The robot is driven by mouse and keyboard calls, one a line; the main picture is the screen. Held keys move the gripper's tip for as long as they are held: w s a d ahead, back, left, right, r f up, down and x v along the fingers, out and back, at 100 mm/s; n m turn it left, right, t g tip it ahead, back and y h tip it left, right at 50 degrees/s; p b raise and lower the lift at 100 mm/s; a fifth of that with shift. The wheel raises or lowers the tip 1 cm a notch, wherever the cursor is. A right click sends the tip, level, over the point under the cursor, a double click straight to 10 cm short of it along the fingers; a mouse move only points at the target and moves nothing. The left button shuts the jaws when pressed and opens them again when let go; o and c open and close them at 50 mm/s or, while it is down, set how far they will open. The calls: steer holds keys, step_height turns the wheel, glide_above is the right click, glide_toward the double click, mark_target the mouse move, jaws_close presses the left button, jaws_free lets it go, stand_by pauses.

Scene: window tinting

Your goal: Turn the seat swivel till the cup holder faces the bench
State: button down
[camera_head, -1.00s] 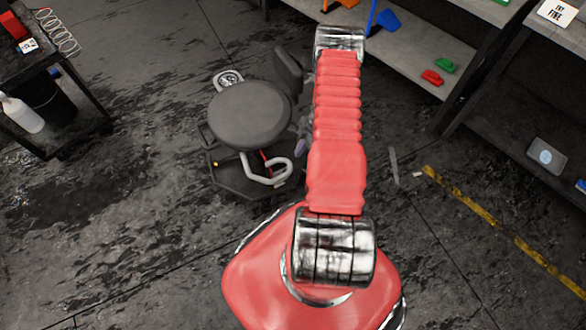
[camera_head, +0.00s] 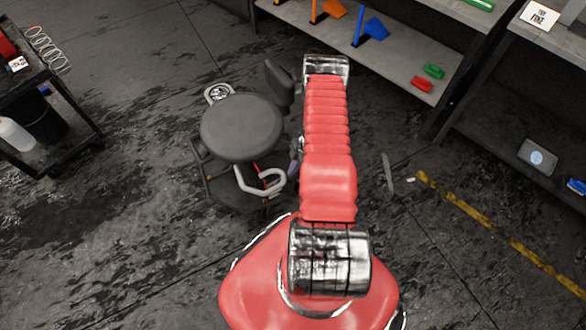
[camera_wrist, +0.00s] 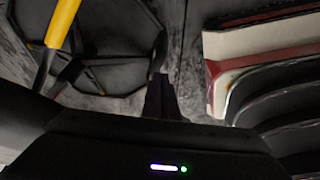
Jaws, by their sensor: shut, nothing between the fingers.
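The swivel seat (camera_head: 242,128) is a round dark grey stool top left of my arm in the head view. A metal ring with a round centre, apparently the cup holder (camera_head: 218,93), sticks out at its far left edge, toward the top of the picture. A pale loop handle (camera_head: 260,181) is on the near side, and a small dark backrest (camera_head: 279,84) is at the far right. My gripper (camera_wrist: 162,92) shows as dark, closed fingers in the wrist view, empty. It is hidden behind my arm in the head view. I cannot tell whether it touches the seat.
A black cart (camera_head: 88,138) with a white bottle (camera_head: 15,133) stands left. Grey shelving (camera_head: 390,62), possibly the bench, stands at upper right, with another unit (camera_head: 520,115) beside it. The wrist view shows a yellow bar (camera_wrist: 61,25) and dark base plate (camera_wrist: 115,65). Floor at lower left is open.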

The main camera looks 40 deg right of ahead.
steer(key=x, duration=0.6)
steer(key=shift+f, duration=0.3)
steer(key=shift+w+a, duration=0.1)
